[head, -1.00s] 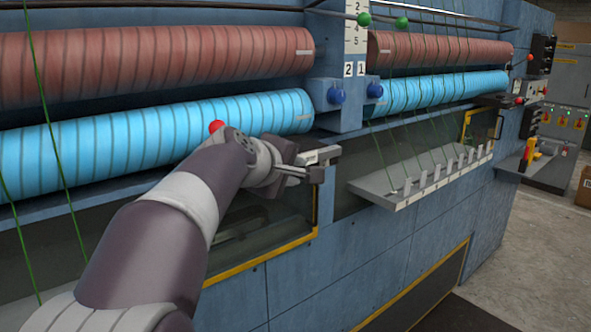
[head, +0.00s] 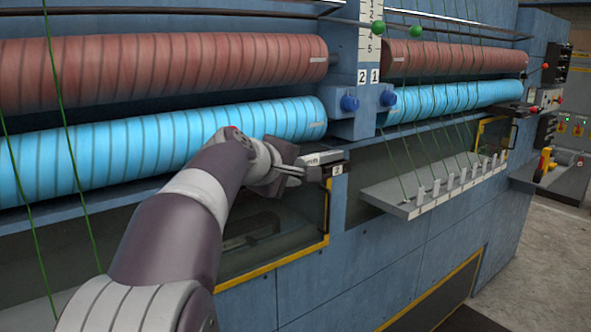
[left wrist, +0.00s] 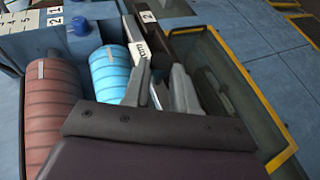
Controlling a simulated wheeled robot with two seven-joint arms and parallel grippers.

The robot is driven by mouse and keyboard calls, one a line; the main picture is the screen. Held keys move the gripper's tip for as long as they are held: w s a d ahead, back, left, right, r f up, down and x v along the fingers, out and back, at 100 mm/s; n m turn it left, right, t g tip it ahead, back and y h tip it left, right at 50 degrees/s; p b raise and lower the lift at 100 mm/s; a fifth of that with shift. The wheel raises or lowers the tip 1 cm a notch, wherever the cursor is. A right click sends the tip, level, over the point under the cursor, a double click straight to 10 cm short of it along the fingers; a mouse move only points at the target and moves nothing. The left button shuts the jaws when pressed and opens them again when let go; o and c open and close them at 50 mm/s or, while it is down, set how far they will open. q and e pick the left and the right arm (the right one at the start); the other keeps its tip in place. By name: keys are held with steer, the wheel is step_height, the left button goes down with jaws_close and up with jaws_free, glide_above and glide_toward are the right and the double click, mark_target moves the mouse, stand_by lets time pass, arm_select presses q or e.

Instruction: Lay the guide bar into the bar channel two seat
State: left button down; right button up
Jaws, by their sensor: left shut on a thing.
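My left gripper (head: 303,172) reaches in from the left, below the blue roll, and is shut on the guide bar (head: 318,158), a short grey bar with a pale label. The bar's label also shows in the left wrist view (left wrist: 138,51), ahead of the two grey fingers. The far end of the bar is close to the dark block marked 2 (head: 338,169), at the bar channel; the block also shows in the left wrist view (left wrist: 149,16). I cannot tell whether the bar touches the seat, which is largely hidden. My right gripper is not in view.
Red rolls (head: 170,70) and blue rolls (head: 240,122) run along the machine above my left arm. A yellow-edged window (head: 270,238) lies below the gripper. A grey shelf with upright tabs (head: 425,203) juts out at the right. Green threads hang in front.

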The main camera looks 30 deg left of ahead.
arm_select(q)
steer(key=shift+f+b, duration=1)
steer(key=shift+b, duration=0.05)
stand_by(0.4)
steer(key=c, duration=0.8)
jaws_free()
steer(key=v, duration=1.2)
steer(key=shift+s+d+r, duration=0.15)
steer(key=shift+s+r, duration=0.05)
steer(key=shift+s, duration=0.15)
